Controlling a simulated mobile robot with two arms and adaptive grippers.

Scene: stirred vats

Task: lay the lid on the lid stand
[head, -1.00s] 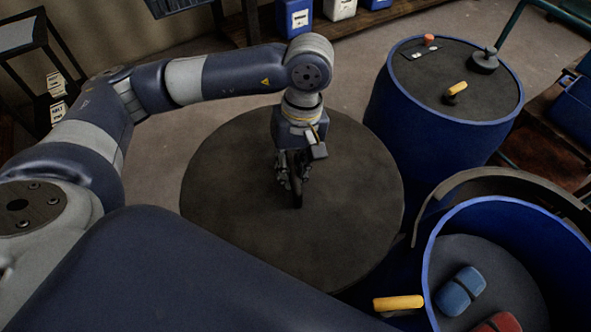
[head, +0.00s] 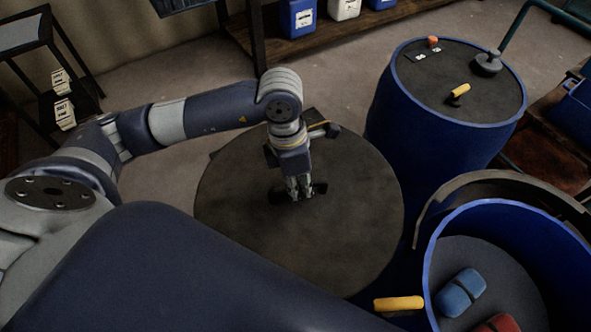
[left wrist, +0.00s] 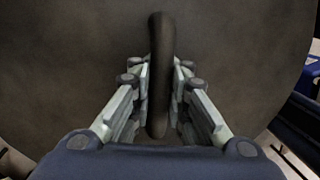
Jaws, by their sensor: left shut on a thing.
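The lid is a large dark round disc (head: 350,235), level or nearly so, in the middle of the head view. My left gripper (head: 298,197) is shut on its dark bar handle (head: 319,188). In the left wrist view the handle (left wrist: 160,70) stands between the fingers (left wrist: 160,100), with the lid (left wrist: 70,60) filling most of the picture behind. Dark corners (head: 311,114) show past the lid's far edge. They may belong to the lid stand, mostly hidden under the lid. I cannot tell whether the lid touches it. My right gripper is out of view.
A closed blue vat (head: 425,135) stands right of the lid. An open blue vat (head: 432,262) at the lower right holds blue and red pieces, with a yellow handle (head: 398,303) at its side. A shelf with containers (head: 345,38) is at the back, a dark rack (head: 55,70) far left.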

